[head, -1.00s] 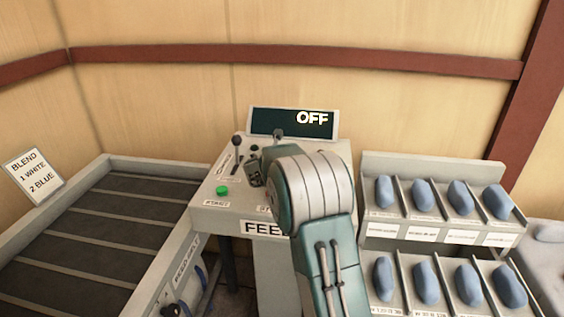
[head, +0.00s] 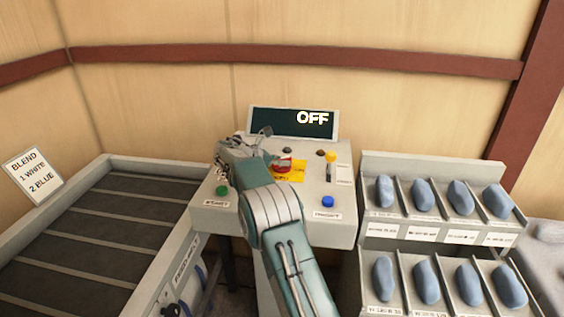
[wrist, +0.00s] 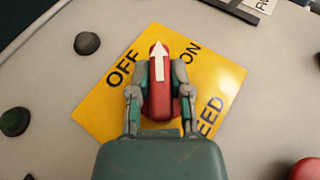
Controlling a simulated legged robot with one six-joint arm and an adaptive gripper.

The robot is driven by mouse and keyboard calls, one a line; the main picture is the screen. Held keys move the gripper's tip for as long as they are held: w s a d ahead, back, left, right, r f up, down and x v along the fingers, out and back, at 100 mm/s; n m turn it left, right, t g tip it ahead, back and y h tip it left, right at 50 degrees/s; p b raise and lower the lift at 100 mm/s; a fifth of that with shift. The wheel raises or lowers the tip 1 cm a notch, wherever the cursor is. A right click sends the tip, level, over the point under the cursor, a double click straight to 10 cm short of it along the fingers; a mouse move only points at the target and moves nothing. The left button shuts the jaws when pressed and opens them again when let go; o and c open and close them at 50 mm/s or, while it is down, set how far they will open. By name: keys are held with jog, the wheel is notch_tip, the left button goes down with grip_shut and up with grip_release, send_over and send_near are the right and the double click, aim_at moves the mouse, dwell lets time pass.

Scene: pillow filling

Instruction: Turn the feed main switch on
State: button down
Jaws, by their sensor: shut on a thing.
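In the wrist view, the feed main switch is a red handle (wrist: 158,100) with a white arrow, on a yellow plate (wrist: 95,103) marked OFF, ON and FEED. My gripper (wrist: 160,85) is shut on the handle, one finger on each side. The arrow points up in the picture, between the OFF and ON words. The display (head: 285,122) at the back reads OFF.
A green button (head: 222,191) and a blue button (head: 327,201) are along the console front. A conveyor (head: 110,215) stands left; racks of blue pieces (head: 440,236) stand right.

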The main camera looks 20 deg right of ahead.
jog(key=shift+w+a+m+g, duration=0.1)
jog(key=shift+m+g, duration=0.5)
jog(key=shift+g, duration=0.1)
jog(key=c, duration=0.6)
grip_release()
jog(key=shift+o, duration=0.2)
jog(key=shift+a, duration=0.1)
jog(key=v, duration=1)
jog(key=shift+w+a, duration=0.2)
jog(key=shift+a, duration=0.2)
jog(key=shift+a+r, duration=0.3)
jog(key=shift+a, duration=0.2)
